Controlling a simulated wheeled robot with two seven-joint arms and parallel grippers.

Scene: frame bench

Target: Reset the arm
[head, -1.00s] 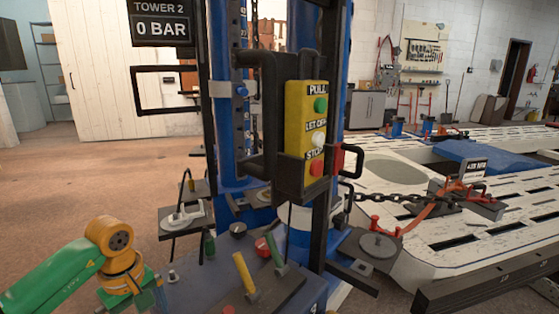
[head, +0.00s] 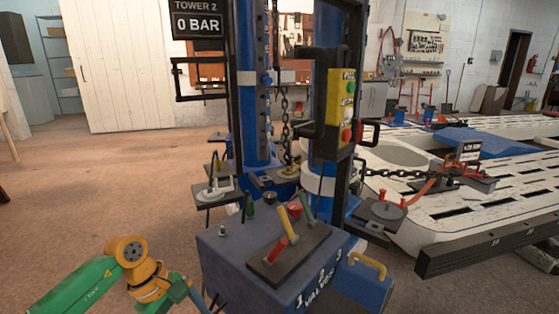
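My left arm, green with orange joints, reaches in at the lower left in the head view. It ends near the bottom edge, left of the blue valve box (head: 225,265), and its gripper fingers cannot be made out. My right arm and gripper are not in view. The valve box carries a dark plate with a red lever (head: 277,247), a yellow lever (head: 291,225) and a green lever (head: 306,208). The blue tower (head: 254,110) stands behind it, with a yellow button box (head: 341,108) on its right side.
A sign (head: 197,22) reads TOWER 2, 0 BAR. A white slotted frame bench (head: 465,215) fills the right, with a chain (head: 398,173) running from the tower side to a clamp (head: 470,175). The brown floor (head: 90,200) is open at the left.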

